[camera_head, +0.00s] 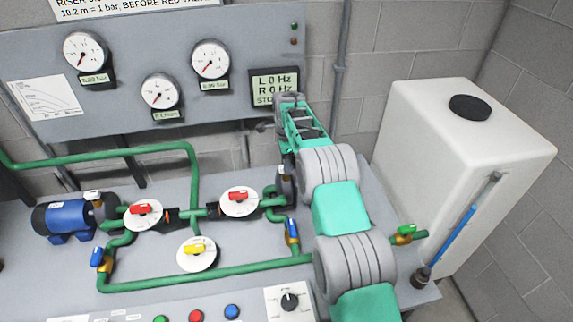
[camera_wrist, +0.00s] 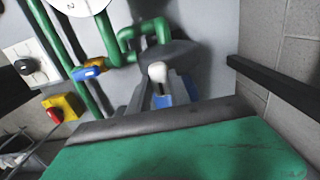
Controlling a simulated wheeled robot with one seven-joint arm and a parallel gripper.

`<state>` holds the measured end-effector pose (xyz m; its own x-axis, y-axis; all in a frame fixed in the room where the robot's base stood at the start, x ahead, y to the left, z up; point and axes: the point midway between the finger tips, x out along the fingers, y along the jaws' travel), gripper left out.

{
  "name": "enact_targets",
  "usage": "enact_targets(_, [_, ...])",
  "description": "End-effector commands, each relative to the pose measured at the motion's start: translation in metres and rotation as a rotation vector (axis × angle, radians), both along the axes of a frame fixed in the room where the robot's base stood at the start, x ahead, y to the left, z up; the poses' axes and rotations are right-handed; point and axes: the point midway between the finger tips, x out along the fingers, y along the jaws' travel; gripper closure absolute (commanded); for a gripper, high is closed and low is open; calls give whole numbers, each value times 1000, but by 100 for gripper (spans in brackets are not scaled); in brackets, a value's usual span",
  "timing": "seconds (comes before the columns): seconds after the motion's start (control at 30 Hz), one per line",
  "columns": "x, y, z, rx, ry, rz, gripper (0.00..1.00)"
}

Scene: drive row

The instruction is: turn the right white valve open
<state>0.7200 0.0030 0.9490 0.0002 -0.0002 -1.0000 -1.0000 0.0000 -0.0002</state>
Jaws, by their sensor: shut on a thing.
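The right white valve shows its white handle (camera_wrist: 157,72) in the wrist view, beside a dark round casing (camera_wrist: 182,53) and green pipe. My gripper (camera_wrist: 161,86) has its grey fingers on either side of this handle and is shut on it. In the head view my arm hides most of this area; a small white piece of the valve (camera_head: 282,170) shows at the arm's left edge. The fingertips are hidden there. The handle's exact angle is hard to tell. The left white valve (camera_head: 92,195) sits by the blue pump (camera_head: 66,218).
Red-handled valves (camera_head: 239,196), a yellow-handled valve (camera_head: 196,249) and a blue-handled valve (camera_head: 292,231) stand on green pipes left of my arm. A green-handled valve (camera_head: 405,232) and a white tank (camera_head: 460,160) are at the right. The gauge panel (camera_head: 120,60) rises behind.

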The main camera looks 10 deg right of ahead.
Motion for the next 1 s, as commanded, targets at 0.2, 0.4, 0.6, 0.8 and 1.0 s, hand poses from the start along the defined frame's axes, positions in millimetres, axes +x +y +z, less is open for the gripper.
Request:
enact_targets(0.2, [0, 0, 0, 0, 1, 0, 100])
enact_targets(0.4, [0, 0, 0, 0, 1, 4, 100])
enact_targets(0.6, [0, 0, -1, 0, 1, 43, 100])
enact_targets(0.8, [0, 0, -1, 0, 0, 148, 100])
enact_targets(1.0, [0, 0, -1, 0, 0, 313, 100])
